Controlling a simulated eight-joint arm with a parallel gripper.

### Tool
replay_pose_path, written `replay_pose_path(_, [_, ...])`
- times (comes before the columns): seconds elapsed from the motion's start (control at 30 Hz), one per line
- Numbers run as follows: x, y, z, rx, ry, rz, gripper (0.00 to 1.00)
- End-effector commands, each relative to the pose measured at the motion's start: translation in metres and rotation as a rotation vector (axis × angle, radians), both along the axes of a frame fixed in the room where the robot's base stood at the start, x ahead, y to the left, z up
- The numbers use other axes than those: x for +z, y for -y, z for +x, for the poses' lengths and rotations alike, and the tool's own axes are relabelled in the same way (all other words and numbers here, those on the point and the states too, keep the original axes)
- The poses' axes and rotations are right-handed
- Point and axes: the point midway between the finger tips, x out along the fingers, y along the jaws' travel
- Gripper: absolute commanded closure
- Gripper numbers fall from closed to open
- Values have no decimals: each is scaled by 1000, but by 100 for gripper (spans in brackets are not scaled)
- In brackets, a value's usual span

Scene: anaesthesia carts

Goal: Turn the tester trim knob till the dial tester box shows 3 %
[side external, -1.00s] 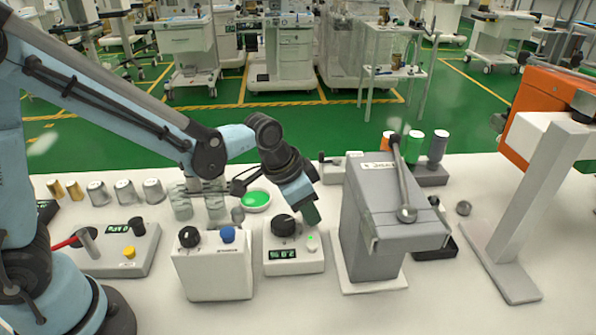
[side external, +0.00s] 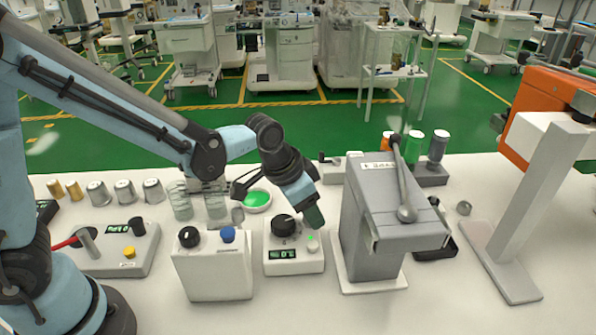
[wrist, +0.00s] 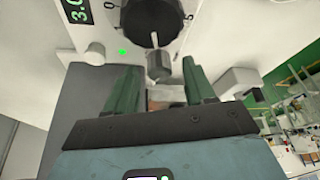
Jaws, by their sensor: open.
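The dial tester box (side external: 283,267), a white box, stands on the table in the middle of the side external view. Its green display (wrist: 76,10) is cut off in the wrist view, where it reads 3.0. The black tester trim knob (side external: 284,225) sits on top; in the wrist view it (wrist: 150,18) has a white pointer line and a grey stub on its lower edge. My gripper (wrist: 164,80) is open and empty, its green fingers spread beside and below the stub. In the side external view, my gripper (side external: 315,217) is just right of the knob.
A white button (wrist: 95,53) and green light (wrist: 122,52) sit on the box near the fingers. A tall grey device with a lever (side external: 385,210) stands close on the right. A white box with black and blue knobs (side external: 213,275) stands close on the left.

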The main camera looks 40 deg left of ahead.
Motion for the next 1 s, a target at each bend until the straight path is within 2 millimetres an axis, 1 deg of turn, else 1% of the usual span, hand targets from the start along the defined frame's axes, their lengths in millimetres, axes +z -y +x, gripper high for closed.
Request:
replay_pose_path(0.13, [9,-2,-3,0,0,0,46])
replay_pose_path(0.27, [23,-4,-9,0,0,0,46])
replay_pose_path(0.7, [83,-14,-32,1,0,0,46])
replay_pose_path(0.8, [94,-16,-36,0,0,0,46])
replay_pose_path(1.0, [108,-18,-41,0,0,0,46])
